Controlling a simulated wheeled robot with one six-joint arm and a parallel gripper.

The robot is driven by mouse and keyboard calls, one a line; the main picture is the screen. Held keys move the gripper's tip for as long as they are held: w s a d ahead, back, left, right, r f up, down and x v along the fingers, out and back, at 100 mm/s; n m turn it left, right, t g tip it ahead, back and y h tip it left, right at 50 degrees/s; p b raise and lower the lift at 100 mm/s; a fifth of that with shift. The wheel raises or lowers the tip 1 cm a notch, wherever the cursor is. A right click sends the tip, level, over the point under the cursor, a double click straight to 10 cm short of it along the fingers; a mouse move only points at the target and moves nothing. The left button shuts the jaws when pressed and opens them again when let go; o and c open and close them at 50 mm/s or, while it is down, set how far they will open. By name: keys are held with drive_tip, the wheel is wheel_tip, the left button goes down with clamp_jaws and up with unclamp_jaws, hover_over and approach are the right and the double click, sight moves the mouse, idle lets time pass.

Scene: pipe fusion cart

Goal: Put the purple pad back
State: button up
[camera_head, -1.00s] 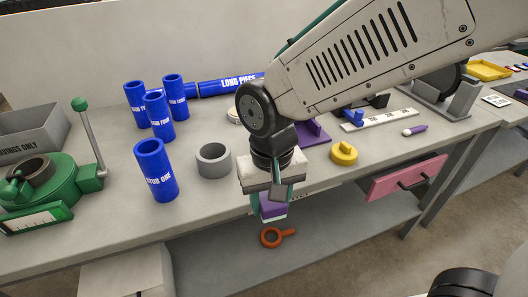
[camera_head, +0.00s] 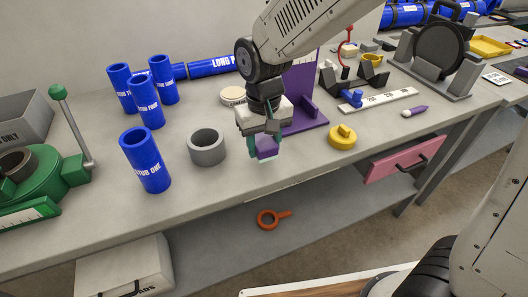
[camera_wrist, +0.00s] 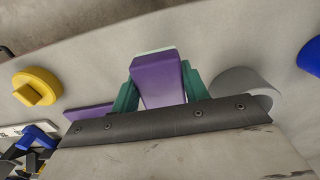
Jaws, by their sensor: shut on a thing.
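My gripper (camera_head: 262,146) is shut on the purple pad (camera_head: 267,149), a purple block with a white underside. In the wrist view the pad (camera_wrist: 158,78) sits between my two green fingers. It is held above the front part of the bench, between the grey ring and the yellow piece. A purple stand (camera_head: 302,92) with an upright back plate and a flat base is on the bench just behind and right of my gripper. My arm hides part of the stand. I cannot tell the height of the pad over the bench.
A grey ring (camera_head: 207,148) and several blue stubs (camera_head: 146,160) stand to the left. A yellow piece (camera_head: 342,138) lies to the right, near a white ruler strip (camera_head: 385,99). A pink drawer (camera_head: 400,162) juts out under the front edge. A round cream lid (camera_head: 233,95) is behind.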

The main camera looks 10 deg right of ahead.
sight(264, 154)
drive_tip(key=shift+w+f, duration=0.15)
drive_tip(key=shift+f, duration=1.6)
drive_tip(key=o, duration=1)
drive_tip(key=shift+f, duration=0.15)
drive_tip(key=shift+o, duration=0.2)
